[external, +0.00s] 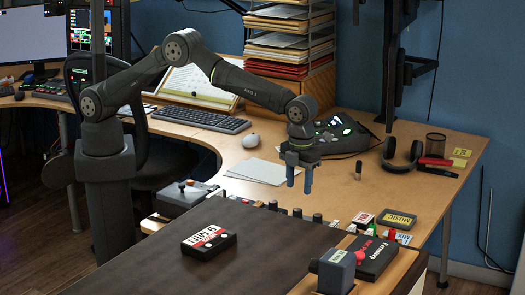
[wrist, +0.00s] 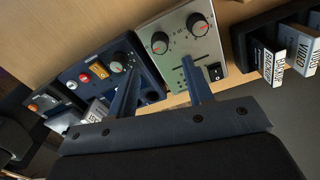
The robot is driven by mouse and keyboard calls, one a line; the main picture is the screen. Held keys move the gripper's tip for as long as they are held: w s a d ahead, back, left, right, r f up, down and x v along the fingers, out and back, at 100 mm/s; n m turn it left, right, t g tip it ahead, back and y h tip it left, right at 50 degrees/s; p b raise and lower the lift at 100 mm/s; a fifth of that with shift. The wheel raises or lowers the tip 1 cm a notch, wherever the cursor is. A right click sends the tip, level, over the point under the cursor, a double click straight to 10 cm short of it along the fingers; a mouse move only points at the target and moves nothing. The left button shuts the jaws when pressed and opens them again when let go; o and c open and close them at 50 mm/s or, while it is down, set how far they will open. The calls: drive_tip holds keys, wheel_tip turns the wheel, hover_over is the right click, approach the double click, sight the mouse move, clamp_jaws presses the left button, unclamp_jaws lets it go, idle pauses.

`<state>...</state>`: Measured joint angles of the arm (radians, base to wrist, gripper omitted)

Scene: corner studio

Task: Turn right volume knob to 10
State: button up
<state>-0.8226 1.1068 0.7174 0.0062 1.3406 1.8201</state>
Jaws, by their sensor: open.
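In the wrist view, a pale grey panel (wrist: 180,48) carries two black round knobs with red marks, a slider slot and a black rocker switch. The right knob (wrist: 197,24) is near the panel's upper right corner, and the left knob (wrist: 160,43) is to its left. The scale figures are too small to read. My gripper (wrist: 160,64) is open and empty, its fingers spread across the lower part of the panel picture, apart from both knobs. In the external view my gripper (external: 300,187) points down above the desk. I cannot surely pick out the panel there.
A blue panel (wrist: 99,73) with several knobs adjoins the grey panel's left side in the wrist view. Labelled blocks in a black holder (wrist: 240,42) stand to the right. In the external view, headphones (external: 401,156) and a black desk device (external: 342,134) stand behind my gripper.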

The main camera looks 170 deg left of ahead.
wheel_tip(320, 180, up, 9)
hover_over(298, 210)
drive_tip(key=shift+w+f, duration=0.1)
drive_tip(key=shift+w, duration=0.05)
wheel_tip(298, 210, down, 17)
drive_tip(key=shift+f, duration=0.2)
idle(0.7)
drive_tip(key=shift+r, duration=0.15)
